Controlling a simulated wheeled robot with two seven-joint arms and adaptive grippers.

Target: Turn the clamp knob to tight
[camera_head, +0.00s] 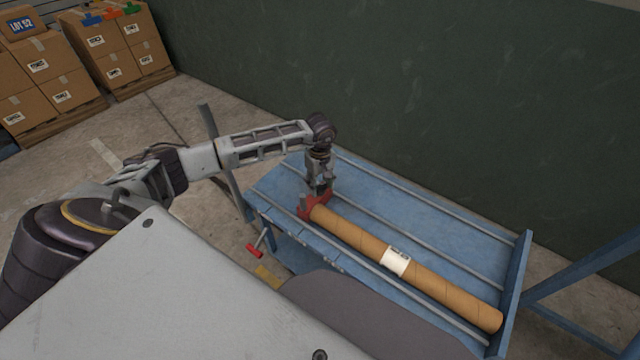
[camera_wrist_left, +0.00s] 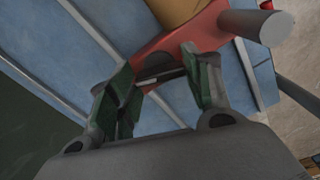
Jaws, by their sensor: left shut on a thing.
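The red clamp piece (camera_head: 304,210) sits at the near-left end of a long brown cardboard tube (camera_head: 350,234) on a blue slatted bench (camera_head: 455,235). My left gripper (camera_head: 319,190) comes down over the red piece from above. In the left wrist view, its green-padded fingers (camera_wrist_left: 163,80) are closed on a part of the red piece (camera_wrist_left: 205,30), which I take for the clamp knob. The fingers hide much of it, and I cannot read its turn angle. A grey round bar (camera_wrist_left: 255,25) shows beside the red piece. My right gripper is not in view.
A red-gripped handle (camera_head: 255,250) sticks out at the bench's near-left side. The bench has a raised blue end plate (camera_head: 520,275) at right. A dark green wall (camera_head: 450,100) stands behind. Stacked cartons (camera_head: 50,75) stand at the far left, with open floor before them.

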